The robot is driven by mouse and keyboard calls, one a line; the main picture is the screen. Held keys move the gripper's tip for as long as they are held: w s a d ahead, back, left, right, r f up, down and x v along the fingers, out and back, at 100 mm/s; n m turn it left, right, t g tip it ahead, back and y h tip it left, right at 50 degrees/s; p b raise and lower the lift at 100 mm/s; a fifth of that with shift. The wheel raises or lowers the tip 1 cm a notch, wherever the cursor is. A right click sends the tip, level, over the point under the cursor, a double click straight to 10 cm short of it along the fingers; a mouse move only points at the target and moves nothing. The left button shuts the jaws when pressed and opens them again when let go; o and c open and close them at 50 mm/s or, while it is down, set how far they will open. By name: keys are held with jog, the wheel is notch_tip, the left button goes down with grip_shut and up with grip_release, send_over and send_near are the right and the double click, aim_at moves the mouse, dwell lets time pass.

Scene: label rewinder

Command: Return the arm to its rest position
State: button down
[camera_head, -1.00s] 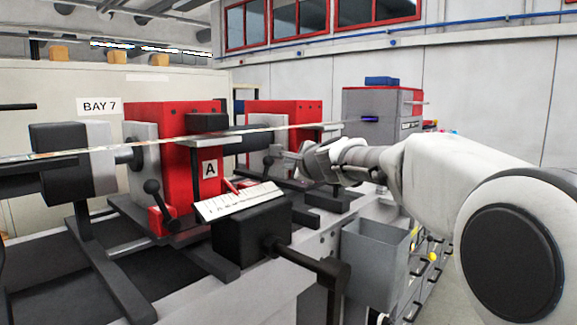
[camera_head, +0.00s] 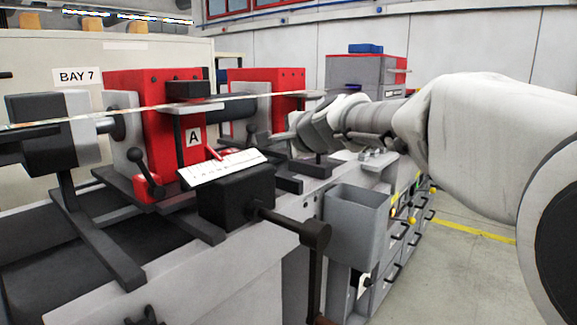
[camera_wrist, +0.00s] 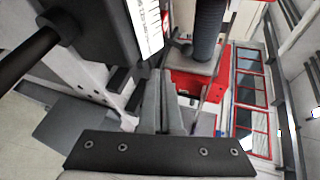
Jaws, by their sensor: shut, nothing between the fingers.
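My arm reaches in from the right in the head view, roughly level, over the machine's right end. My gripper (camera_head: 266,138) points left, near the right-hand red block (camera_head: 290,77) of the label rewinder; its tips are small and partly lost against dark machine parts. In the wrist view my gripper's fingers (camera_wrist: 166,78) are together with nothing between them. Whether the gripper touches the machine cannot be told.
The left red block (camera_head: 150,88) with label A, a ruled white plate (camera_head: 222,168) and a black handle (camera_head: 305,232) lie left of my arm. A grey bin (camera_head: 357,218) stands below it. A grey-red cabinet (camera_head: 350,71) is behind. Floor at right is clear.

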jog(key=s+d+f+n+g+h, duration=0.2)
jog(key=s+d+f+n, duration=0.3)
jog(key=s, duration=0.7)
jog(key=s+d+f+n+g+h+p, duration=0.1)
jog(key=s+d+f+n+g+h, duration=0.2)
jog(key=s+d+f, duration=0.65)
jog(key=s+d+f+n+g+h, duration=0.1)
jog(key=s+d+f+n+g, duration=0.25)
jog(key=s, duration=1.05)
notch_tip(320, 180, up, 21)
jog(key=a+n+t+p, duration=0.1)
jog(key=p, duration=2)
jog(key=shift+w+f+n+t, duration=0.15)
jog(key=shift+f+n+t, duration=0.05)
jog(key=shift+n+t, duration=0.15)
